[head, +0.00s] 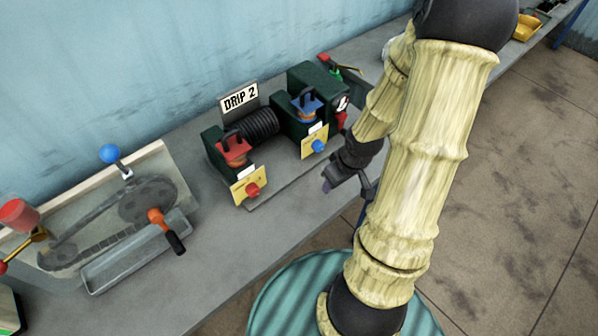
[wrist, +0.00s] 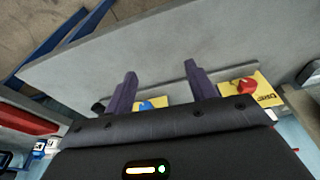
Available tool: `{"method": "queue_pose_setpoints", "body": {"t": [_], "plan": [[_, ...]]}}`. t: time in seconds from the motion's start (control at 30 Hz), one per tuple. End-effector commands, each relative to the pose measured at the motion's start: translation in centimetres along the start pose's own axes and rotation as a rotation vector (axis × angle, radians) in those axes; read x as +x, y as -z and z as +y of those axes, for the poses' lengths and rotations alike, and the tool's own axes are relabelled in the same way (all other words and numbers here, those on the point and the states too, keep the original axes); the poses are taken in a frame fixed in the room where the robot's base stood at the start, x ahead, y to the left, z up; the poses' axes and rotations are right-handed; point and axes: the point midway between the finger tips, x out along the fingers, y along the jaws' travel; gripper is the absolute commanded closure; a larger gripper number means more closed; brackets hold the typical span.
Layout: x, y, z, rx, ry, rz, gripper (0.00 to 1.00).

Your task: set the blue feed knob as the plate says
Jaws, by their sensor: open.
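The blue feed knob (head: 319,146) sits on a yellow card on the front of a dark green machine. In the wrist view the blue knob (wrist: 149,104) shows low between the fingers, partly hidden by my gripper body. The plate (head: 240,98) reads "DRIP 2" and stands behind the machine. My gripper (head: 346,188) is open and empty, in front of and below the blue knob, apart from it. In the wrist view its two purple fingers (wrist: 160,70) are spread wide. The knob's pointer and card marks are too small to read.
A red knob (head: 252,190) on another yellow card (head: 240,181) sits left of the blue one. Red and blue lidded cups top the machine. Open floor lies right.

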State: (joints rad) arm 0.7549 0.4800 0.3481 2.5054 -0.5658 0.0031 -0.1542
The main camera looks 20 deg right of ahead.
Motion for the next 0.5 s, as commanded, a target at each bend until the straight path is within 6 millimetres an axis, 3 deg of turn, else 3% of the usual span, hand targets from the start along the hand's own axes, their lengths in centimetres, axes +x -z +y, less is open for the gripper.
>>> {"method": "queue_pose_setpoints", "body": {"t": [0.5], "plan": [[-3.7,1.7,-3.0,0.064,-0.082,-0.050,0.44]]}}
